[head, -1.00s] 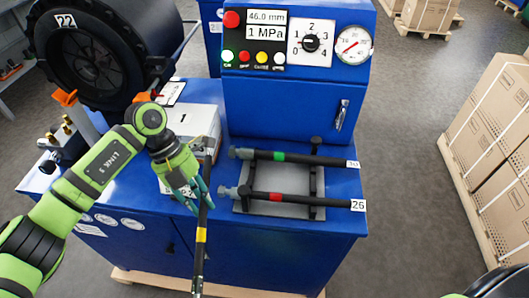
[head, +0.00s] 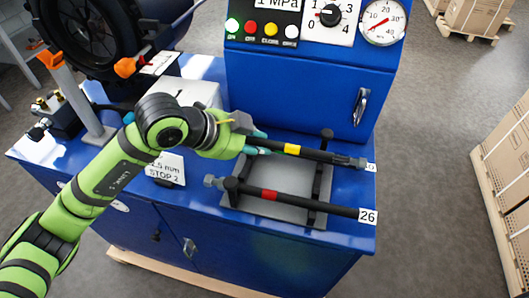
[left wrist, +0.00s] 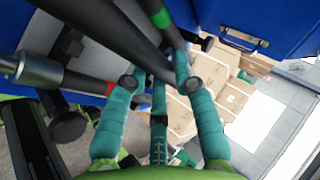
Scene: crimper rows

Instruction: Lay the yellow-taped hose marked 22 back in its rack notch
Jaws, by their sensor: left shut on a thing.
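My left gripper (head: 256,143) is shut on the black yellow-taped hose (head: 292,149), near its left end. The hose is over the back of the grey rack (head: 292,180), running left to right; its number is not readable. The head view does not settle whether it touches the rack. In the left wrist view the dark hose (left wrist: 112,38) passes between the teal fingers (left wrist: 160,84). The green-taped hose (left wrist: 160,16) lies beyond it there, and is mostly hidden in the head view. The red-taped hose (head: 268,195), marked 26, lies in the rack's front. My right gripper is not in view.
The blue machine (head: 308,75) with dial and gauge rises behind the rack. A black hose reel (head: 85,30) is at the back left. Floor to the right is clear up to the boxes.

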